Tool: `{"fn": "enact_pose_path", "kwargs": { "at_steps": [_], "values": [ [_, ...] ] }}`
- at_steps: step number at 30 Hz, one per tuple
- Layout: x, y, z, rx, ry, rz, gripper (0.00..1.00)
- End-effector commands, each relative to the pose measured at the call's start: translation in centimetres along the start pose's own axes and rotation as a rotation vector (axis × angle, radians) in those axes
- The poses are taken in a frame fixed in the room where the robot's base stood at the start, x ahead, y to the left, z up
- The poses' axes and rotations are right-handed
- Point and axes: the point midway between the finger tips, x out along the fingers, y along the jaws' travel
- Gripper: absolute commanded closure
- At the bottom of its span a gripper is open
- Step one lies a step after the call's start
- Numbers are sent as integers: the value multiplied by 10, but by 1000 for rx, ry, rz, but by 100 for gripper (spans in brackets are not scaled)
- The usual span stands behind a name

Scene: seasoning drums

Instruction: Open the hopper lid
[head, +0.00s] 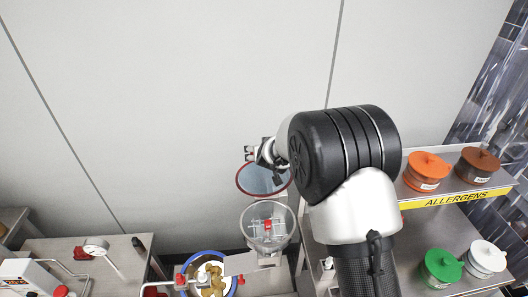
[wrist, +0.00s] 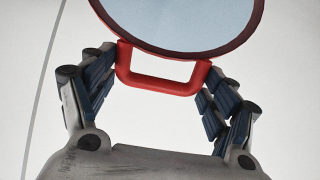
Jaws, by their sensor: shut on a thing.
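The hopper lid (head: 263,181) is a pale clear disc with a dark red rim, tilted up above the hopper (head: 268,232) in the head view. The hopper is a clear round vessel with its top uncovered and a red part inside. My gripper (head: 264,154) is at the lid's upper edge. In the wrist view the lid (wrist: 180,20) fills the top, with its red handle (wrist: 160,86) between the fingers of my gripper (wrist: 161,76). The fingers are closed on the handle's two sides. The lid's hinge cannot be made out.
A blue-rimmed bowl (head: 224,259) with brown pieces stands below left of the hopper. Orange (head: 428,170) and brown (head: 478,168) lidded pots stand on the allergens shelf at right, green (head: 440,268) and white (head: 486,258) ones below.

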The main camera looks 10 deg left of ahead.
Motion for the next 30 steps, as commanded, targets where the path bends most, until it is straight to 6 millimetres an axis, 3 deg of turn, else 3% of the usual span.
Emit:
{"fn": "enact_pose_path", "kwargs": {
  "at_steps": [4,5,7,20,30],
  "values": [
    [1,2,3,0,-5,3,64],
    [1,2,3,0,-5,3,19],
    [1,2,3,1,-5,3,14],
    [-6,0,-1,1,1,1,13],
    [-72,1,-1,1,1,1,13]
  ]
}}
